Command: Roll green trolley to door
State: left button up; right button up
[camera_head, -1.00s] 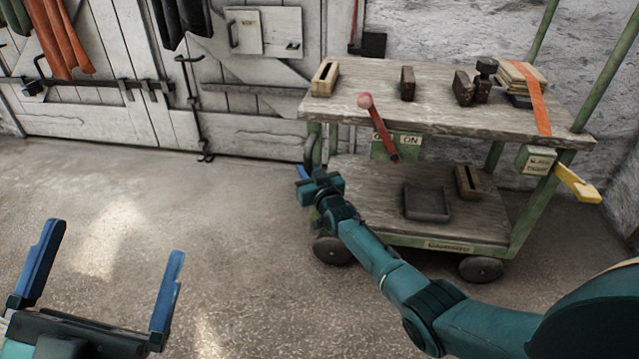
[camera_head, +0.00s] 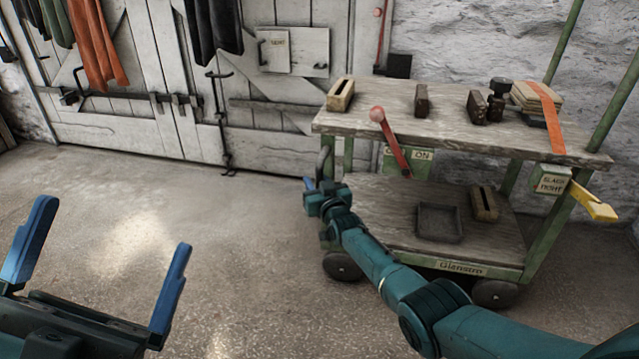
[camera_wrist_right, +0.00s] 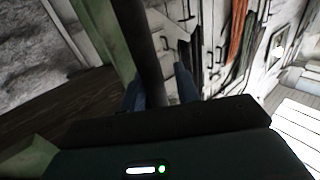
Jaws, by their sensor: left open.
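The green trolley (camera_head: 470,268) stands right of centre in the head view, with two wooden shelves and dark wheels. The pale plank door (camera_head: 185,130) is behind it to the left, across bare floor. My right gripper (camera_head: 318,192) is at the trolley's left end, at its dark handle (camera_head: 323,160). In the right wrist view the dark handle bar (camera_wrist_right: 140,45) passes between the fingers of my right gripper (camera_wrist_right: 160,92), which look shut on it. My left gripper (camera_head: 114,226) is open and empty over the floor at lower left.
A red lever (camera_head: 391,140) with a pink knob stands at the trolley's front. Blocks and a strapped stack (camera_head: 535,98) lie on the top shelf; a dark tray (camera_head: 440,222) is below. A yellow handle (camera_head: 595,203) sticks out right. The floor (camera_head: 220,240) left of the trolley is clear.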

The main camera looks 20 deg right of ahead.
jog(key=shift+o, duration=1)
pick_arm(q)
jog(key=shift+r, duration=0.1)
pick_arm(e)
jog(key=shift+s+r, duration=0.1)
jog(key=shift+s+p, duration=0.25)
jog(key=shift+p, duration=0.3)
pick_arm(q)
notch_tip(320, 180, down, 8)
jog(key=n+g+y+p, duration=0.1)
jog(key=n+y+p, duration=0.6)
jog(key=y+p, duration=0.1)
jog(key=shift+s+g+y+p, duration=0.2)
jog(key=shift+g+y+p, duration=0.1)
jog(key=shift+g+p, duration=0.1)
pick_arm(e)
jog(key=s, duration=1.2)
jog(key=shift+s+d, duration=0.25)
pick_arm(q)
jog(key=shift+d, duration=0.1)
